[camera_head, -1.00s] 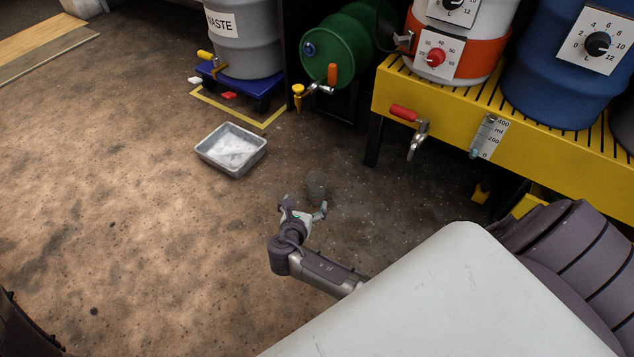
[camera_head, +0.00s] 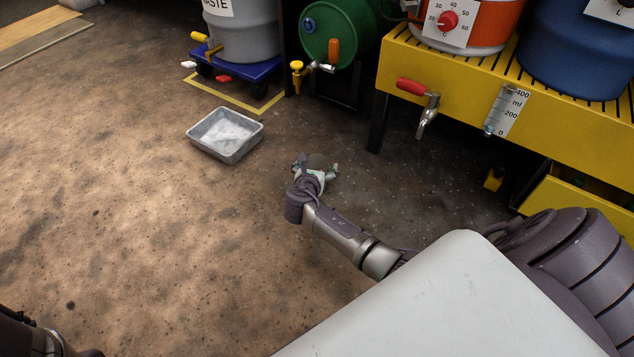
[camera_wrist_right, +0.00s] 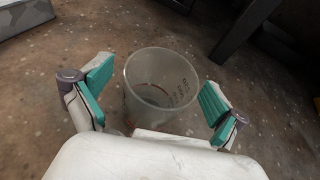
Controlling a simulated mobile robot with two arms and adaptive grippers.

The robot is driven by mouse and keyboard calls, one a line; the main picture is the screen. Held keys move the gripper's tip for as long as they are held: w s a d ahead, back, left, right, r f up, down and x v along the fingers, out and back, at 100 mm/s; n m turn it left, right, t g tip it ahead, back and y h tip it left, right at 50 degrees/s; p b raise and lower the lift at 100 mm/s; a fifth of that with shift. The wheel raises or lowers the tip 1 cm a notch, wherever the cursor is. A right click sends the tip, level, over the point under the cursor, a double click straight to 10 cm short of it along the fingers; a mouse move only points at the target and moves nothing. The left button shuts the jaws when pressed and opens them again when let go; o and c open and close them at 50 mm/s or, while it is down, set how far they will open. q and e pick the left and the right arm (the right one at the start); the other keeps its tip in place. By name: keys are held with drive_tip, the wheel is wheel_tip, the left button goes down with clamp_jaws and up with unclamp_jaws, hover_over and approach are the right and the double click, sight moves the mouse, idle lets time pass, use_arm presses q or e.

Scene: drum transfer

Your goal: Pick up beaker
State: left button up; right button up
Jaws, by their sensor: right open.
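The beaker (camera_wrist_right: 150,105) is a clear, frosted cup with dark markings on its side. It stands on the floor, and in the wrist view I look down into its open mouth. My right gripper (camera_wrist_right: 157,88) is open, with one teal-padded finger on each side of the beaker and a visible gap on both sides. The gripper's palm hides the beaker's lower near side. In the head view the right gripper (camera_head: 318,168) is low over the floor, and the beaker (camera_head: 318,160) shows faintly between its fingers. My left gripper is not in view.
A grey tray (camera_head: 194,143) lies on the floor left of the right gripper. A yellow bench (camera_head: 455,80) with taps and drums stands at the right. A green drum (camera_head: 338,35) and a waste drum on a blue dolly (camera_head: 262,68) stand behind. The floor at left is clear.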

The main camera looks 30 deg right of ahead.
drive_tip(key=shift+w+d, duration=0.1)
drive_tip(key=c, duration=1.1)
drive_tip(key=shift+r, duration=0.15)
drive_tip(key=shift+c, duration=0.2)
